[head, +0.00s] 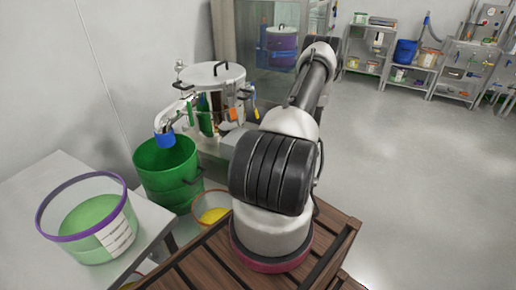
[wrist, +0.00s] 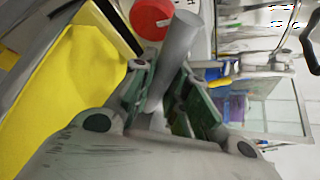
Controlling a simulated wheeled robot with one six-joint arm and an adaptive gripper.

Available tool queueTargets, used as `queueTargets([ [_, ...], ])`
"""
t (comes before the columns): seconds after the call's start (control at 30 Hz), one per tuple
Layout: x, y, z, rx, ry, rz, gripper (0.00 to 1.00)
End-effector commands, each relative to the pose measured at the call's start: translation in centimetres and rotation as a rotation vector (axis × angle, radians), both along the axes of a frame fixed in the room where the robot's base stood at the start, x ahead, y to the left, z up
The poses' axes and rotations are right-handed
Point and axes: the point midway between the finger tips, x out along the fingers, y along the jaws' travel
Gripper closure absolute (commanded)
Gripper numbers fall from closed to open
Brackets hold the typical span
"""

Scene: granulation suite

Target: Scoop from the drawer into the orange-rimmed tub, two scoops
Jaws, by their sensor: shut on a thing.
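My gripper (wrist: 166,92) shows in the wrist view with its dark green fingers shut on a grey cylindrical handle (wrist: 178,48). I take it for the scoop's handle; no scoop bowl can be made out. My gripper is hidden in the head view, where my arm fills the middle. A tub with an orange-looking rim (head: 198,204) and yellow contents stands low beside the green bucket, partly hidden by my arm. A large yellow surface (wrist: 68,72) with a dark edge lies left of my gripper in the wrist view; I cannot tell whether it is in the drawer.
A purple-rimmed tub (head: 66,238) with green contents stands on a light table (head: 150,213) at left. A green bucket (head: 168,172) stands by a steel vessel (head: 212,76). A red round thing (wrist: 150,18) is near the handle. Shelves (head: 368,48) line the back; floor at right is clear.

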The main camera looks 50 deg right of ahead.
Motion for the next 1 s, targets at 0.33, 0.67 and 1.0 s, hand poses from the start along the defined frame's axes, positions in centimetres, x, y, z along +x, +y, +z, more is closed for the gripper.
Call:
queueTargets([
  [0.33,0.0,-0.1,-2.6,0.034,0.001,-0.001,1.0],
  [0.67,0.0,-0.2,-5.2,0.068,0.001,0.0,1.0],
  [1.0,0.0,-0.3,-7.8,0.104,0.001,0.0,1.0],
])
